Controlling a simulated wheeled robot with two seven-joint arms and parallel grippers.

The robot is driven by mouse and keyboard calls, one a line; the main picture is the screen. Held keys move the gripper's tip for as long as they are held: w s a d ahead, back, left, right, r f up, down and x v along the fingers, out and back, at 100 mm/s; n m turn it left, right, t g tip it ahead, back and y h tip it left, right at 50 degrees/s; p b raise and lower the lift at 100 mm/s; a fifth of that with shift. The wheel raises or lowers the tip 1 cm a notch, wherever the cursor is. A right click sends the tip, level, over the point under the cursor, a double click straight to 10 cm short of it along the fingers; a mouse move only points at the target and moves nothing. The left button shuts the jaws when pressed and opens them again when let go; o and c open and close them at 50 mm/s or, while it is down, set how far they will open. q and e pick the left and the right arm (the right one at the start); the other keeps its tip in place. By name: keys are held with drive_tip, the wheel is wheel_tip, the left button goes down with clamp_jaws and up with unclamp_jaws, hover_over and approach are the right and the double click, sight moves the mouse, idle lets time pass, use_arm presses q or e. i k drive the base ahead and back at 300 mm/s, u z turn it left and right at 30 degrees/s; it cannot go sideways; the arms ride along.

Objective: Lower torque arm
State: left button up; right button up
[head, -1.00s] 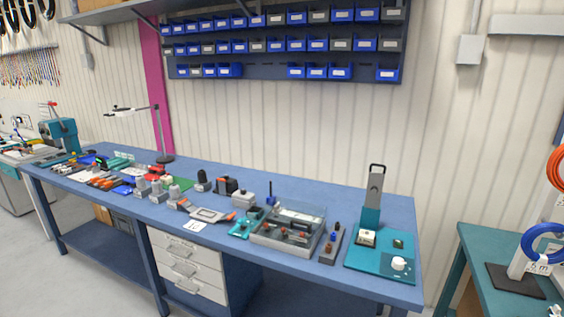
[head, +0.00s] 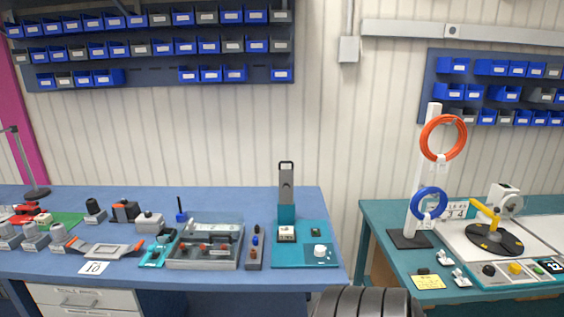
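A teal device (head: 300,256) sits at the right end of the blue workbench. Its grey lever arm (head: 286,188) stands upright at the back, with a dark loop handle on top. The device's flat plate carries a small beige block (head: 287,234), a dark green piece (head: 315,232) and a white round knob (head: 320,251). On the teal table to the right, a yellow arm (head: 485,211) reaches over a black disc (head: 494,239). I cannot tell from the frames which arm the task names. Neither of my grippers is in view.
The blue workbench (head: 262,200) holds a grey tray (head: 203,262) and several small tools left of the device. A floor gap separates it from the teal table (head: 381,232), where a white post (head: 425,165) holds orange (head: 427,150) and blue (head: 414,204) cable coils.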

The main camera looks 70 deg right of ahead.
sight(286, 176)
drive_tip(key=u, duration=0.05)
drive_tip(key=i, duration=3.25)
drive_tip(key=z, duration=4.25)
